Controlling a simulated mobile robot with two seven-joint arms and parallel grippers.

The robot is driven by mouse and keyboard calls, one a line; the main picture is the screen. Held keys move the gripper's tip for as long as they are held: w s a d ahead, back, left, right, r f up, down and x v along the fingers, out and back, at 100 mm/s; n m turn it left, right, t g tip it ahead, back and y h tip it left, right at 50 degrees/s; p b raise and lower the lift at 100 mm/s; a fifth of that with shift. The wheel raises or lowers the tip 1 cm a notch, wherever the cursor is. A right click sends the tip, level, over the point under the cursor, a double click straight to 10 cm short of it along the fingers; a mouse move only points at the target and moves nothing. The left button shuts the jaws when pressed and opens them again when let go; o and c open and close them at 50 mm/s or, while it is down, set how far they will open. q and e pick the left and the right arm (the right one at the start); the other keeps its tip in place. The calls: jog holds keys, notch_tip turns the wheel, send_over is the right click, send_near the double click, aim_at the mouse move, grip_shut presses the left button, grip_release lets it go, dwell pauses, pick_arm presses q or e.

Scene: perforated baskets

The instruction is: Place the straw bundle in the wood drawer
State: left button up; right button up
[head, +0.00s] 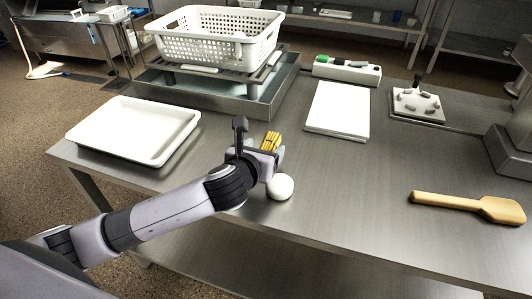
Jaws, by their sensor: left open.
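A yellow straw bundle (271,140) stands on the metal table, partly hidden behind my left gripper (279,153). My left gripper is open and its fingers are right by the bundle; I cannot tell whether they touch it. A white round object (280,187) lies just in front of the gripper. No wood drawer can be made out in the head view. My right gripper is out of view.
A white tray (104,143) lies at the left of the table. A white perforated basket (214,47) stands on a metal rack behind. White paper (337,118), a marker holder (347,75) and a wooden spatula (455,203) are to the right. The table's middle right is clear.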

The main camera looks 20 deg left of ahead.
aim_at(265, 148)
pick_arm(q)
jog(key=shift+x, duration=1.05)
jog(key=c, duration=1.1)
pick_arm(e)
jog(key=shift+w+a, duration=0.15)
pick_arm(q)
jog(key=shift+r, duration=0.5)
notch_tip(265, 148, up, 19)
jog(key=p, duration=0.5)
jog(key=shift+s+a+f+p, duration=0.95)
jog(key=shift+s+p, duration=0.1)
jog(key=shift+s, duration=1.35)
jog(key=shift+s+a+f+p, duration=0.9)
jog(key=shift+s+a+p, duration=0.1)
jog(key=shift+s, duration=1.4)
jog(key=shift+s+a+f+p, duration=0.95)
jog(key=shift+s+p, duration=0.1)
jog(key=shift+s, duration=1.35)
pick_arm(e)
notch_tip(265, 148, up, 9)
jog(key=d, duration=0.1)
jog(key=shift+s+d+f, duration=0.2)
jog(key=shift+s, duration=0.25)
